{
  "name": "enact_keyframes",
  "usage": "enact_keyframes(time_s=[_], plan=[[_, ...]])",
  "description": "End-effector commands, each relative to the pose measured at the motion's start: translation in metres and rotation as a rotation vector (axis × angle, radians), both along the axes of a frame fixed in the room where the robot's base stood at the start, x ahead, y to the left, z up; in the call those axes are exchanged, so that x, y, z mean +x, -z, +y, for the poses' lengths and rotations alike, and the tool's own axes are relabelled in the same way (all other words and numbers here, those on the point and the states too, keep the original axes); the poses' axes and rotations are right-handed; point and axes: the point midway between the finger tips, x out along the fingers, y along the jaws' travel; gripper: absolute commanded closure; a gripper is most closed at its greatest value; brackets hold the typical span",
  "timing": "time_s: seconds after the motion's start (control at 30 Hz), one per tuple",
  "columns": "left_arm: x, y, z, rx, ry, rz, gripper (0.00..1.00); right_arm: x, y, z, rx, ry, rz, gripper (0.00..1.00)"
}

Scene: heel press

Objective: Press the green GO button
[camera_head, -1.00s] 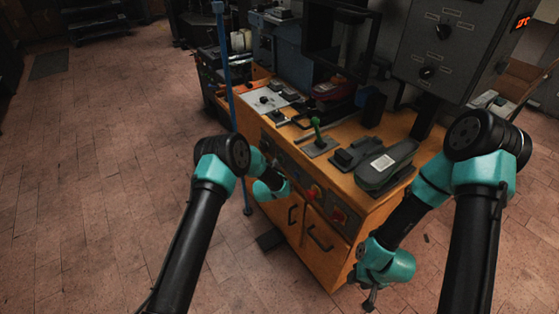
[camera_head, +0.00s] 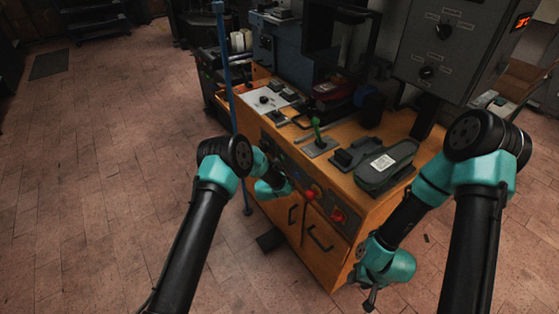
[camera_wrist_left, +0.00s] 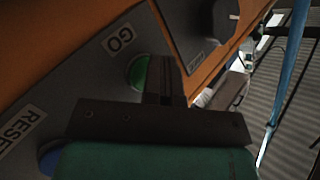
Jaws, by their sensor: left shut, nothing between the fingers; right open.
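The green GO button (camera_wrist_left: 138,72) shows in the left wrist view on a grey panel, under a GO label (camera_wrist_left: 120,39). My left gripper (camera_wrist_left: 163,78) is shut and empty; its dark fingers overlap the button's right edge in that view. I cannot tell whether they touch it. In the head view my left gripper (camera_head: 289,184) is at the front panel of the orange bench, and the green button cannot be made out there. My right gripper (camera_head: 370,299) is open and empty, low in front of the bench's right end.
A blue button (camera_wrist_left: 48,160) beside a RESET label (camera_wrist_left: 20,130) and a black knob (camera_wrist_left: 215,18) are close to the GO button. Red buttons (camera_head: 337,215) sit further right on the front panel. A blue post (camera_head: 228,90) stands at the bench's left corner. A green-handled lever (camera_head: 317,132) stands on top.

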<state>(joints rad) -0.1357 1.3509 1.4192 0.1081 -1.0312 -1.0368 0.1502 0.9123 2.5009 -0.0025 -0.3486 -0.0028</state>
Motion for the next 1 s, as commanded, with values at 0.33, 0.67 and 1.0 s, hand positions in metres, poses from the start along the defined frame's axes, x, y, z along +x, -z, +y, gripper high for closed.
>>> enact_keyframes(time_s=[0.33,0.67,1.0], plan=[[0.000,-0.001,-0.001,0.001,0.001,-0.002,1.00,0.000,0.000,0.000,0.000,0.000,0.000,0.57],[-0.008,-0.001,0.010,0.000,0.001,-0.001,1.00,0.000,0.000,0.000,0.000,0.000,0.000,0.57],[-0.011,-0.001,0.013,0.000,0.001,-0.001,1.00,0.000,0.000,0.000,0.000,0.000,0.000,0.57]])
